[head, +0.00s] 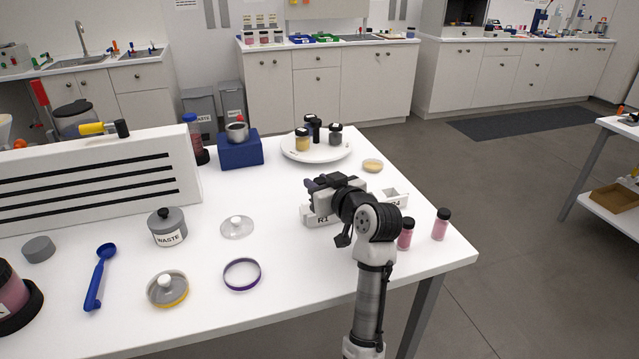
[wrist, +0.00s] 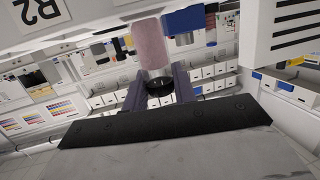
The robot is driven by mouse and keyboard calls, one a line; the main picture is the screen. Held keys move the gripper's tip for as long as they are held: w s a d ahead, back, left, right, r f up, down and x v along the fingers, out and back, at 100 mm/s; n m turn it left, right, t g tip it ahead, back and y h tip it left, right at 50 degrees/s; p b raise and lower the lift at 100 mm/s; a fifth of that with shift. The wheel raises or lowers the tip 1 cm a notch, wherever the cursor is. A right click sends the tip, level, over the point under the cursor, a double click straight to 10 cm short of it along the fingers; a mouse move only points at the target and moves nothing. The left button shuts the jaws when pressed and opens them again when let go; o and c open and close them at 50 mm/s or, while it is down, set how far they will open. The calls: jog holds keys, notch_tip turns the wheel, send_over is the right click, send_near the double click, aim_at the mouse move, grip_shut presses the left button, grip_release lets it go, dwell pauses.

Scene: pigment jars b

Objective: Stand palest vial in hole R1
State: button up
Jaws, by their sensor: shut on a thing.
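My gripper (wrist: 158,88) is shut on a pale dusty-pink vial (wrist: 152,45) with a black cap (wrist: 160,86). In the head view my gripper (head: 326,184) is over the white rack (head: 308,216), whose left part bears the label R1. My arm and gripper hide the held vial and hole R1 there. The rack's R2 label (wrist: 40,10) shows in the wrist view. I cannot tell whether the vial's lower end is in a hole.
Two stronger pink vials, a nearer one (head: 405,234) and a farther one (head: 440,225), stand right of my arm. A pale dish (head: 372,165) and a round white tray (head: 317,154) with jars lie behind. A glass lid (head: 237,227) and waste pot (head: 168,228) are left.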

jog(key=shift+f+b, duration=1.1)
jog(key=shift+f, duration=0.45)
jog(key=o, duration=1)
jog(key=shift+f, duration=0.1)
jog(key=shift+s+f, duration=0.1)
jog(key=v, duration=0.4)
jog(key=b+v, duration=0.1)
jog(key=v, duration=0.3)
jog(key=b+v, duration=0.1)
jog(key=v, duration=0.4)
jog(key=shift+r, duration=0.35)
jog(key=shift+s+d+r, duration=0.2)
jog(key=shift+s, duration=0.1)
